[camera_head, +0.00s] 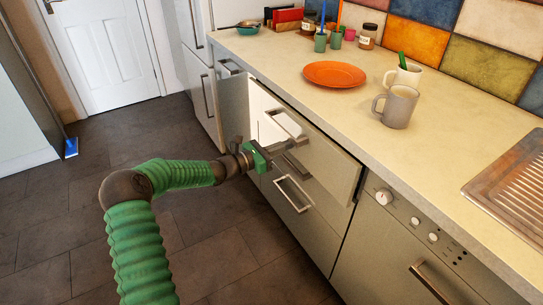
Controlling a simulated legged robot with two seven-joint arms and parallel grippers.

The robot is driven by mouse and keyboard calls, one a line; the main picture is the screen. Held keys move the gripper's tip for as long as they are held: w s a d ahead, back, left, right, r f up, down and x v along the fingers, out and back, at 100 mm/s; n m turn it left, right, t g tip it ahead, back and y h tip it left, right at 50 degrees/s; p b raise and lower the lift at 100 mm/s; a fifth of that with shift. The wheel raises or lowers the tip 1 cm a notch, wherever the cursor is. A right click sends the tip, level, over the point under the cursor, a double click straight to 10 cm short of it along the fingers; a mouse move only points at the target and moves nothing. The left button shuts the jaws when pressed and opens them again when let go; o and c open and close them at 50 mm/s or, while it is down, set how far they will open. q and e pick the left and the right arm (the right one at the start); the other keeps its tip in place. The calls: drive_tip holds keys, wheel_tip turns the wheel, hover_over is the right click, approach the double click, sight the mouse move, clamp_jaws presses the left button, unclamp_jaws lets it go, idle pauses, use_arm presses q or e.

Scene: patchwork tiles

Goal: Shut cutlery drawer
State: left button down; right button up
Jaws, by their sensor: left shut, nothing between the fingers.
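The cutlery drawer (330,160) is the top drawer below the worktop, in the middle of the view. Its front stands out a little from the cabinet, so it is partly open. Its bar handle (286,124) is on the front's left half. My left gripper (297,144) is shut and empty, with its fingers in front of the drawer front close to the handle's lower right. I cannot tell whether they touch it. The drawer's inside is hidden. My right gripper is not in view.
Lower drawers with a handle (293,194) sit beneath. An appliance with knobs (383,197) is to the right. The worktop (300,66) bears an orange plate (334,75), a grey mug (399,107) and a white mug (404,75).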

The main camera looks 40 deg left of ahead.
use_arm(q)
drive_tip(key=shift+w+d+r, duration=0.15)
drive_tip(key=shift+w+d, duration=0.25)
drive_tip(key=shift+w, duration=0.1)
drive_tip(key=x, duration=0.4)
drive_tip(key=shift+w+p, duration=0.1)
drive_tip(key=shift+p, duration=0.2)
drive_tip(key=shift+r, duration=0.25)
